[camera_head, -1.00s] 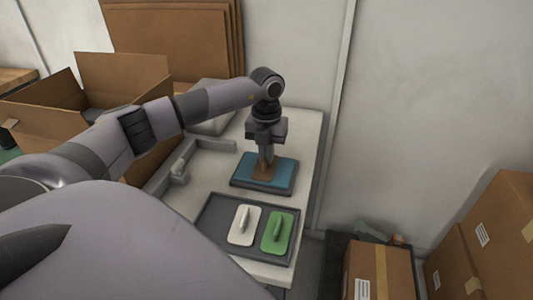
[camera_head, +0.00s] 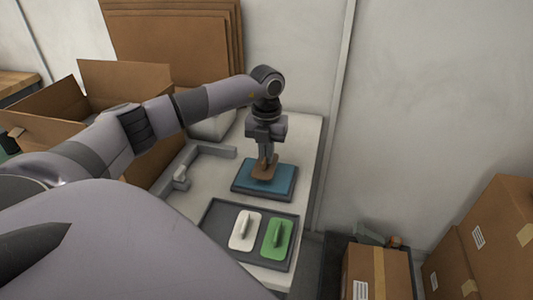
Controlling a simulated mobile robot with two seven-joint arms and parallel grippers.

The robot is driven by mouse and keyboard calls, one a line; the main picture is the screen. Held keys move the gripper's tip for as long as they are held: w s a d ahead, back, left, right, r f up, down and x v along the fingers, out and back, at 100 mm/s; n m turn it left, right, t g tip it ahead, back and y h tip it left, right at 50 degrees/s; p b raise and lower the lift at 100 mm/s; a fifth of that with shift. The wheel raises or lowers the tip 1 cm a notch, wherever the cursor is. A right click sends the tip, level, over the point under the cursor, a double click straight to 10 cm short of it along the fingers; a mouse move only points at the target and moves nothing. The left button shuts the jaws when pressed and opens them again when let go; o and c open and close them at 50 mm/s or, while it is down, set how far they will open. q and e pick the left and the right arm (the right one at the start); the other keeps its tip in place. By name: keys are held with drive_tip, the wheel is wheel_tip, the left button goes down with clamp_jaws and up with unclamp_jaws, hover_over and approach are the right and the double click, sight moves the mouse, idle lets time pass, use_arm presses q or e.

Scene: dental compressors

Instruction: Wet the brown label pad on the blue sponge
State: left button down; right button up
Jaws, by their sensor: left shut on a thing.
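The brown label pad (camera_head: 264,173) is over the blue sponge (camera_head: 284,184), near its middle. My left gripper (camera_head: 266,157) points down from above and is shut on the pad's handle, which the fingers partly hide. The pad looks slightly tilted and close above the sponge; whether any edge touches it I cannot tell. The sponge lies in a dark shallow tray on the white table (camera_head: 215,174). My right gripper is not in view.
A dark tray (camera_head: 222,236) in front holds a white pad (camera_head: 243,230) and a green pad (camera_head: 276,238). A grey angled fixture (camera_head: 182,178) stands left of the sponge. An open cardboard box (camera_head: 60,120) is at left; closed boxes (camera_head: 376,274) stand at lower right.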

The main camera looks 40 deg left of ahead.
use_arm(q)
drive_tip(key=shift+r+p, duration=1.55)
drive_tip(key=shift+r, duration=0.55)
